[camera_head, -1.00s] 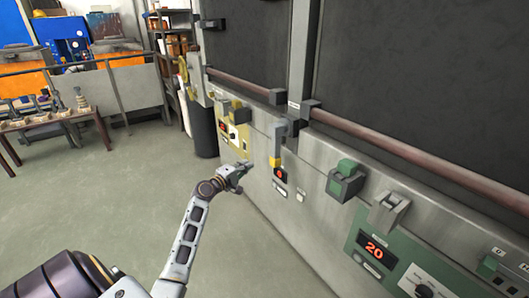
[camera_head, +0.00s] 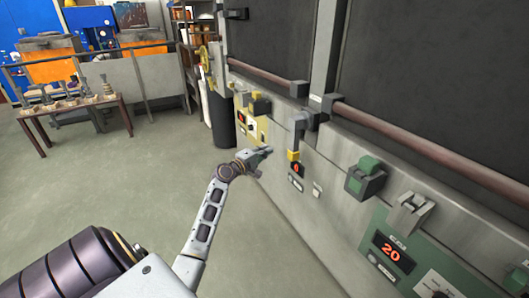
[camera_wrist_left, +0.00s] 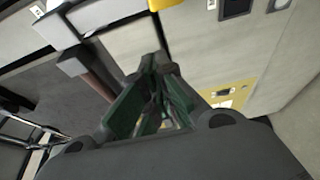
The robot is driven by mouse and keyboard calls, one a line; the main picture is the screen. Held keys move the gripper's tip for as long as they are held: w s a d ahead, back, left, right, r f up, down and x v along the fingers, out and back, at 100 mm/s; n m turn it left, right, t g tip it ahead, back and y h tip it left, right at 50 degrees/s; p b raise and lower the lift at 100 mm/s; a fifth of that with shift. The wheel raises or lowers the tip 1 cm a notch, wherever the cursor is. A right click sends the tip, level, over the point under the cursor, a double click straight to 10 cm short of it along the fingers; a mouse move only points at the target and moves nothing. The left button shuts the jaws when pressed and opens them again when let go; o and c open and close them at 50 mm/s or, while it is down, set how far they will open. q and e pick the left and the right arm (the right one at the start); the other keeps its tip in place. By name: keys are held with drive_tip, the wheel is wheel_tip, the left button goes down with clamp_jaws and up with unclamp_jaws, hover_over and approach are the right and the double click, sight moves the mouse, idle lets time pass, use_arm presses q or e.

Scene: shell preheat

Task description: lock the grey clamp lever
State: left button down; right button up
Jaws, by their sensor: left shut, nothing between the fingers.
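A light grey clamp lever (camera_head: 408,212) sits on the oven front above the green panel in the head view. A darker grey lever with a yellow tip (camera_head: 293,155) hangs down above a small red display, nearer my gripper. I cannot tell which of these two is the grey clamp lever. My left gripper (camera_head: 263,152) is shut and empty, left of the yellow tip and close to the oven front. Its dark green fingers (camera_wrist_left: 155,85) fill the middle of the left wrist view; a yellow strip (camera_wrist_left: 161,18) shows above them. My right gripper is not in view.
A green-topped clamp (camera_head: 365,178) stands between the two levers. Brown handle bars (camera_head: 415,150) run along the dark doors. The green panel (camera_head: 385,270) shows 20. A yellow panel (camera_head: 250,122) lies farther along. A wooden table (camera_head: 70,105) stands far left; the floor between is clear.

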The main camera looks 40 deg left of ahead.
use_arm(q)
drive_tip(key=w+d, duration=0.4)
drive_tip(key=w, duration=0.2)
drive_tip(key=shift+w, duration=0.35)
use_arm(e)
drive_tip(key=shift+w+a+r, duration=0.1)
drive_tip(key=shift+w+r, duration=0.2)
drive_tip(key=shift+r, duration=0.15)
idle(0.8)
use_arm(q)
drive_tip(key=shift+d, duration=0.1)
